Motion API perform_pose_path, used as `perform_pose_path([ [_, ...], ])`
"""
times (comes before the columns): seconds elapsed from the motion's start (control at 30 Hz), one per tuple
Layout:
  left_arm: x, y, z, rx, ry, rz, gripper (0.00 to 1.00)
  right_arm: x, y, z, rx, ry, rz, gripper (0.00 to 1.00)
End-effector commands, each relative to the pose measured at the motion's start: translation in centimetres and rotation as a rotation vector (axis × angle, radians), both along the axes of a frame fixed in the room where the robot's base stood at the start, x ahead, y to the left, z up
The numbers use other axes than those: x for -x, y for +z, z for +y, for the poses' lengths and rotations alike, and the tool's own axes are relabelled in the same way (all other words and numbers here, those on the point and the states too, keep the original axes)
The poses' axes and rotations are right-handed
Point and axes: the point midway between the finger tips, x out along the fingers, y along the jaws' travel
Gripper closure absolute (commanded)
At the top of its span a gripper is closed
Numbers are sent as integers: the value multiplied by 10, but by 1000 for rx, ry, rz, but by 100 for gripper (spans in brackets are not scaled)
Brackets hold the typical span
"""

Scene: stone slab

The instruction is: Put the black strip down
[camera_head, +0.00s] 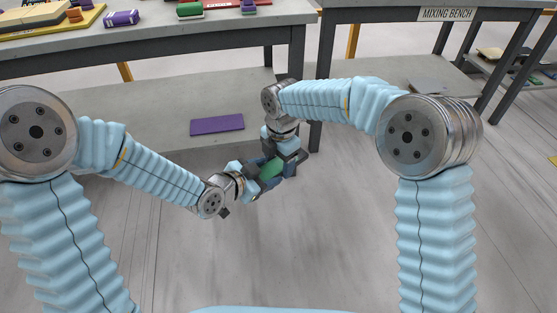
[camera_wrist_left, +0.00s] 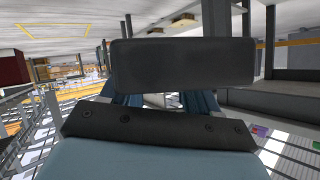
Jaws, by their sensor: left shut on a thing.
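The black strip (camera_wrist_left: 183,62) is a dark, flat-faced bar lying across the left wrist view, in front of my left gripper's blue fingers (camera_wrist_left: 178,101). My left gripper is shut on it. In the head view my left gripper (camera_head: 262,177) is low in the middle, over the floor in front of the lower shelf. My right gripper (camera_head: 287,160) comes down close beside it. A green piece (camera_head: 270,169) shows between the two grippers. I cannot tell which gripper it touches, or whether the right gripper is open or shut.
A grey table (camera_head: 205,34) at the back holds several coloured blocks. Its lower shelf (camera_head: 120,110) bears a purple slab (camera_head: 217,124) and has bare room. The mixing bench (camera_head: 390,10) stands back right, with a grey plate (camera_head: 428,86) on its lower shelf.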

Motion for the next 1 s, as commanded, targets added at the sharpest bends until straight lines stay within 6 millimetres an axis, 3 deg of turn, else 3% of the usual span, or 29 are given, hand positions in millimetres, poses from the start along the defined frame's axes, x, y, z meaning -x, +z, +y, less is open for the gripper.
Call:
perform_pose_path([
  [0.03, 4, 1, -6, -1, -20, -3, 100, -3, 2, 2, -8, 2, -11, 61],
  [0.2, 6, 1, -8, -2, -28, -2, 100, -3, 2, 3, -11, 3, -15, 87],
  [0.23, 6, 1, -9, -1, -28, -2, 38, -4, 3, 3, -12, 3, -16, 90],
  [0.4, 6, 1, -9, -1, -28, -2, 12, -3, 3, 4, -12, 3, -15, 90],
  [0.83, 3, 1, -4, 2, -14, -2, 9, -2, 2, 2, -8, 2, -11, 90],
  [1.0, -8, 19, 16, 52, 72, -33, 9, -2, 2, 2, -7, 2, -10, 90],
])
